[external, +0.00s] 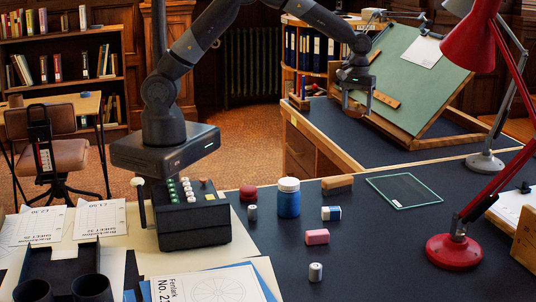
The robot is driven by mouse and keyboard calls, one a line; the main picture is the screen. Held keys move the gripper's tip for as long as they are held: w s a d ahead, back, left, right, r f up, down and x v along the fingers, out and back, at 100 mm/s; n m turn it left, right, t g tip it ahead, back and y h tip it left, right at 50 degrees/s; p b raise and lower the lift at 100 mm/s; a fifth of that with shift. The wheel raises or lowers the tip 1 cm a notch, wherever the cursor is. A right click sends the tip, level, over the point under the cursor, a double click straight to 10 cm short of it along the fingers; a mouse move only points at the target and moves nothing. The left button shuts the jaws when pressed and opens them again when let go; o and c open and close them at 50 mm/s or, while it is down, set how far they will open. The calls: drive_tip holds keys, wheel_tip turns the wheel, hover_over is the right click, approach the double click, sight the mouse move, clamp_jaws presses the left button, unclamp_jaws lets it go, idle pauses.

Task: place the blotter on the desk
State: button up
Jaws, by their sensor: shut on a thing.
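My gripper (358,108) hangs in front of the green drafting board, over the left part of the far desk (335,120). A wooden block with a pale lower edge (338,184) lies on the near dark desk top (385,245), apart from my gripper. It may be a rocker blotter, but its shape is not clear enough to be sure.
A blue jar (289,198), red round tin (248,193), pink eraser (317,237) and glass plate (403,191) sit on the near desk. A red lamp (454,251) stands at right. A tilted drafting board (420,75) rises beside my gripper. The near desk's front middle is mostly clear.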

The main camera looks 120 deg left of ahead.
sight(349, 137)
drive_tip(key=s+a+n, duration=0.3)
drive_tip(key=s+a, duration=0.3)
drive_tip(key=a, duration=0.5)
drive_tip(key=f, duration=0.5)
drive_tip(key=shift+s+a+f, duration=0.1)
drive_tip(key=shift+s+a, duration=0.15)
drive_tip(key=shift+s, duration=0.05)
drive_tip(key=s+a+f, duration=0.1)
drive_tip(key=a+f, duration=0.1)
drive_tip(key=a, duration=0.1)
drive_tip(key=s+a+f, duration=0.1)
drive_tip(key=a+f, duration=0.1)
drive_tip(key=a, duration=0.2)
drive_tip(key=a+f, duration=0.2)
drive_tip(key=a, duration=0.1)
drive_tip(key=shift+s+a+f, duration=0.35)
drive_tip(key=shift+s+f, duration=0.05)
drive_tip(key=shift+c, duration=0.2)
drive_tip(key=shift+f, duration=1.95)
drive_tip(key=shift+f, duration=0.1)
drive_tip(key=o, duration=1)
